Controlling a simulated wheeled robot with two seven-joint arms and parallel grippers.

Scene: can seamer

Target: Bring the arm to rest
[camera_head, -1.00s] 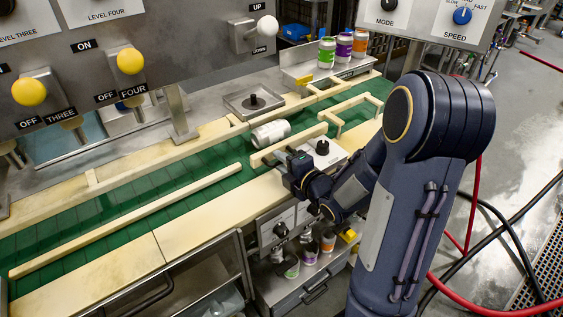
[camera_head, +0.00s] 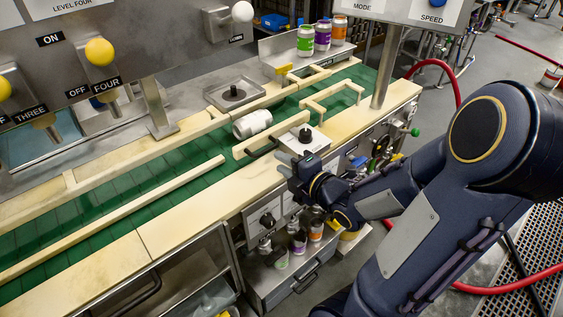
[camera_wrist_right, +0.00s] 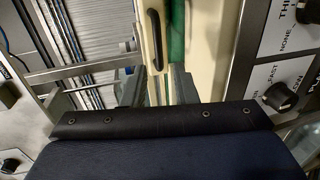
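My right arm reaches in from the right of the head view. Its gripper (camera_head: 282,164) hangs just off the front edge of the conveyor, near a black handle (camera_head: 262,148), apart from it as far as I can tell. In the right wrist view the two fingers (camera_wrist_right: 158,88) stand apart with nothing between them, so it is open and empty. The black handle (camera_wrist_right: 155,40) lies beyond the fingertips there. My left gripper is not in view.
A white can (camera_head: 252,124) lies on its side on the green belt (camera_head: 120,187). Several coloured cans (camera_head: 322,36) stand on the back tray. A black knob (camera_head: 305,135) is close to the gripper. Red hose (camera_head: 520,285) runs behind my arm.

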